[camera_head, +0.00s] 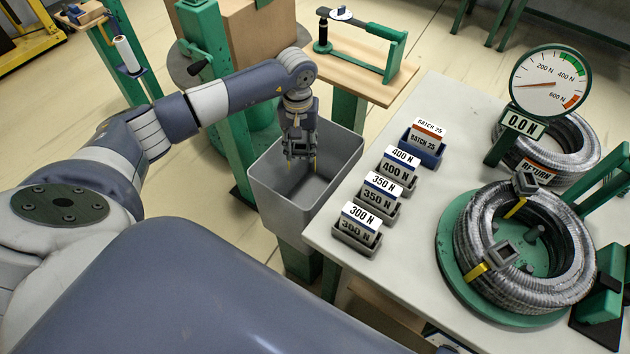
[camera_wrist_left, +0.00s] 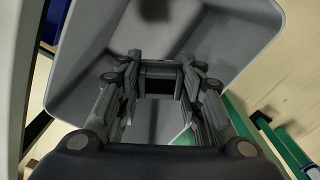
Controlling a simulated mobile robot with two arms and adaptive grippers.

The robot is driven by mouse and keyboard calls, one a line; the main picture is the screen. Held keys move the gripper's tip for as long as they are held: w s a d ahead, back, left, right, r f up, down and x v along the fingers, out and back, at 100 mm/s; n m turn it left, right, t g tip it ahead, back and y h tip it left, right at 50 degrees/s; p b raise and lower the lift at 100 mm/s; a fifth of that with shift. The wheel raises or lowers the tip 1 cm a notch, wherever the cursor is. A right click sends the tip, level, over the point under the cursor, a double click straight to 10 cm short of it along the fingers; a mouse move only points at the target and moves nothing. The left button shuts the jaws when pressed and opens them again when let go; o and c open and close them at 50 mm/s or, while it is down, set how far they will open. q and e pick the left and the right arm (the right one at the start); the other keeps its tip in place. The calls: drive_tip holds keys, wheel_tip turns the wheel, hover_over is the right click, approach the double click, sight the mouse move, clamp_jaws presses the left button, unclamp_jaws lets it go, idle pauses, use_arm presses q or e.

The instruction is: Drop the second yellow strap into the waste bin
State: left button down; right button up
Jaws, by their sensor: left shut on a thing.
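My left gripper (camera_head: 300,152) points down over the open grey waste bin (camera_head: 342,168), its fingers inside the rim outline. It is shut on a yellow strap (camera_head: 314,164), of which only thin yellow bits show below the fingers. In the left wrist view, the fingers (camera_wrist_left: 160,80) are above the bin (camera_wrist_left: 235,30); no yellow shows there. On the table, a silver hose coil (camera_head: 560,215) lies on a green round stand, with two yellow straps with grey buckles around it, a front one (camera_head: 477,271) and a back one (camera_head: 515,208). My right gripper is not in view.
The white table (camera_head: 400,258) stands right of the bin, bearing several labelled card holders (camera_head: 379,195) near its edge. A force dial (camera_head: 548,82) reads near zero. Behind the bin is a wooden stand (camera_head: 345,66) with a green frame; a green post (camera_head: 240,150) is left.

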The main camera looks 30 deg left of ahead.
use_arm(q)
drive_tip(key=c, duration=1.3)
unclamp_jaws()
drive_tip(key=o, duration=0.3)
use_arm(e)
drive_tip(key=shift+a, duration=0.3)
use_arm(q)
drive_tip(key=shift+r, duration=0.1)
wheel_tip(320, 180, up, 12)
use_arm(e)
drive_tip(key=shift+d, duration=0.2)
